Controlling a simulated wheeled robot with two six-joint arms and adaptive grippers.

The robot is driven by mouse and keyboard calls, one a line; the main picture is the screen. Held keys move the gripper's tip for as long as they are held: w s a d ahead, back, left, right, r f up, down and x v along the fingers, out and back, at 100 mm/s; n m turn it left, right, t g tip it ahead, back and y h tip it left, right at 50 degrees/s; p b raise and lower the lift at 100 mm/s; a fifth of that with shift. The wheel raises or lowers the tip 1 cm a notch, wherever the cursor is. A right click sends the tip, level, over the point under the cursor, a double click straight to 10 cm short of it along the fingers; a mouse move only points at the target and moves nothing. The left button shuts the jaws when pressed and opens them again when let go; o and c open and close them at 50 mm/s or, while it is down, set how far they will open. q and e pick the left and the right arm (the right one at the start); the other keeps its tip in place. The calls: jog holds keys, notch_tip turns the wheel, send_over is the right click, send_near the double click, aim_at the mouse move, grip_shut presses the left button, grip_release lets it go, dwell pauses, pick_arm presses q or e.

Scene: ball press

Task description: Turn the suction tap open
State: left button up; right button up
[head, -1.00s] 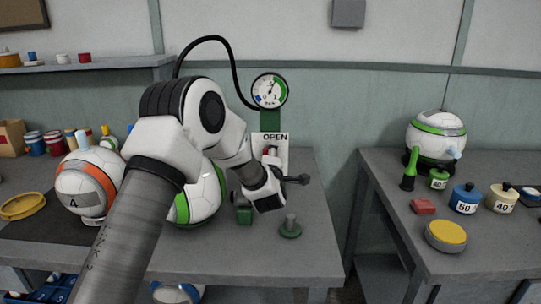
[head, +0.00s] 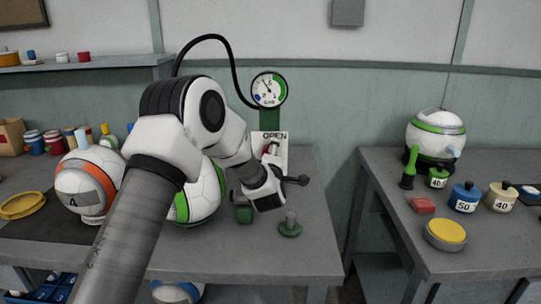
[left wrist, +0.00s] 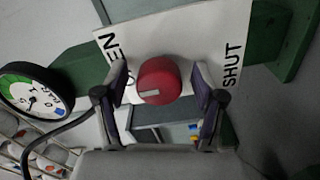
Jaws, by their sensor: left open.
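The suction tap is a round red knob (left wrist: 158,80) with a white mark, on a white plate (left wrist: 118,40) lettered OPEN on the left and SHUT on the right in the left wrist view. The white mark lies toward the OPEN side. My left gripper (left wrist: 160,90) is open, with one finger on each side of the knob; I cannot tell whether they touch it. My right gripper is not in view.
A round gauge (head: 269,90) sits above the plate on a green post, with a black hose. A second table (head: 385,235) is at right.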

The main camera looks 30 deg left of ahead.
pick_arm(q)
jog(key=v, duration=1.2)
